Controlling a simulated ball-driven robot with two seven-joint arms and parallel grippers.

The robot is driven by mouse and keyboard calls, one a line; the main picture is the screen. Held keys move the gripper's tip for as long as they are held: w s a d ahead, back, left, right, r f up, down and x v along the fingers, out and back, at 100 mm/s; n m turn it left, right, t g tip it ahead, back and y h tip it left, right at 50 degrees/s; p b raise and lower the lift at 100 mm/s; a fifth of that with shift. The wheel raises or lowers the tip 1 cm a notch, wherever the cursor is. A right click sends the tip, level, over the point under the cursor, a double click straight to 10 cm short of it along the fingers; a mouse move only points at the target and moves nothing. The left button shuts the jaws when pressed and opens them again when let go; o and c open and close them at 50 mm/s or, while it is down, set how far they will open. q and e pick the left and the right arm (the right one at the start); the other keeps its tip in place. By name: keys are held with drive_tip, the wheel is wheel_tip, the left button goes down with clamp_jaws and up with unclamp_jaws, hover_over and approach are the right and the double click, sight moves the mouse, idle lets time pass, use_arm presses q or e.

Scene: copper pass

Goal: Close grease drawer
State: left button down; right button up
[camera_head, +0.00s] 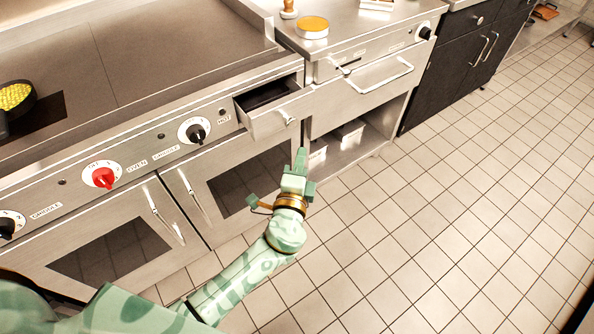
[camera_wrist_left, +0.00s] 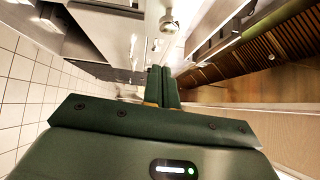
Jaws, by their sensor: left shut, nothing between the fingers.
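The grease drawer (camera_head: 267,122) is a small steel drawer under the griddle's right end in the head view. It stands pulled out, with its dark inside showing. A small round knob (camera_head: 287,117) sits on its front. My left gripper (camera_head: 301,153) is shut and empty, just in front of and below the knob, with a visible gap in the picture. In the left wrist view the two dark green fingers (camera_wrist_left: 162,85) are together, and a round metal knob (camera_wrist_left: 168,24) shows beyond them. My right gripper is not in view.
A red oven knob (camera_head: 103,177) and black knobs line the control panel. Oven doors with bar handles (camera_head: 165,212) are below. A neighbouring steel unit (camera_head: 352,87) has a long handle and an open shelf. The tiled floor (camera_head: 440,220) at right is clear.

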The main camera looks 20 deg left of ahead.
use_arm(q)
drive_tip(key=w+a, duration=0.3)
drive_tip(key=w, duration=0.3)
drive_tip(key=shift+a+r, duration=0.15)
drive_tip(key=shift+a, duration=0.15)
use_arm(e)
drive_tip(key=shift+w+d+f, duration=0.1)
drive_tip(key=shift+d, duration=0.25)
use_arm(q)
drive_tip(key=shift+a, duration=0.1)
